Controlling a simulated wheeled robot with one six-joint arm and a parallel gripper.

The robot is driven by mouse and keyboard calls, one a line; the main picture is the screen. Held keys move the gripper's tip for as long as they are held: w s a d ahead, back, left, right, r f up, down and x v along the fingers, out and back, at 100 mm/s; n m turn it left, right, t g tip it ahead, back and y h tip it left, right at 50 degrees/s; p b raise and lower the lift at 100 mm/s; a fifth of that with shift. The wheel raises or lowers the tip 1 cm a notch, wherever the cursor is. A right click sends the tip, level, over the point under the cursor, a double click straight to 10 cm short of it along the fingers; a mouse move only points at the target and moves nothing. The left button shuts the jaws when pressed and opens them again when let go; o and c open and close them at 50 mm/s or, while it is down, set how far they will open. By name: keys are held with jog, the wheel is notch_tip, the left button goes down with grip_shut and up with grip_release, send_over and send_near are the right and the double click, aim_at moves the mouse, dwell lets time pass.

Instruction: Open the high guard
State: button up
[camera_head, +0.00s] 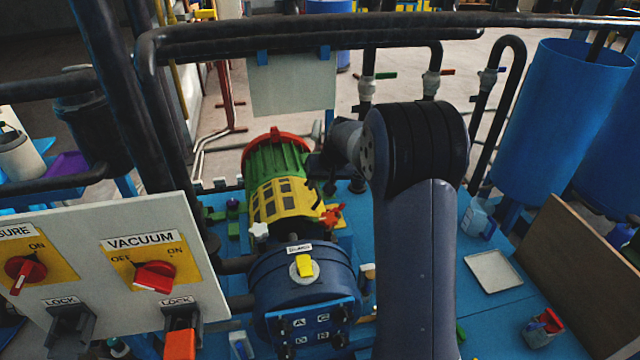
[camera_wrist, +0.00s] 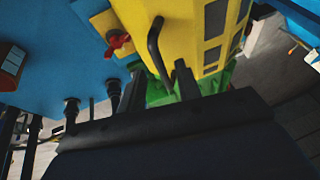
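The yellow guard (camera_head: 280,199) has dark window panels and sits over the machine between its green motor part and blue round housing; I take it as the high guard. It looks shut. In the wrist view the yellow guard (camera_wrist: 198,50) fills the upper middle, with a dark bent handle (camera_wrist: 156,48) standing out from it. My gripper (camera_wrist: 158,88) is open, its two dark fingers apart. The handle appears between them in the picture; I cannot tell whether they touch it. In the head view my gripper (camera_head: 322,172) is at the guard's right side, partly hidden by my arm.
A red valve handle (camera_head: 332,215) is close to the guard's right. A control panel (camera_head: 110,265) with red switches stands at front left. Dark pipes (camera_head: 330,38) cross above. A blue tank (camera_head: 565,120) and a white tray (camera_head: 494,271) are on the right.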

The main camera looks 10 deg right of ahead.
jog(key=shift+w+a+f, duration=0.15)
jog(key=shift+w+f, duration=0.1)
jog(key=shift+f, duration=0.35)
jog(key=shift+c, duration=0.5)
grip_shut()
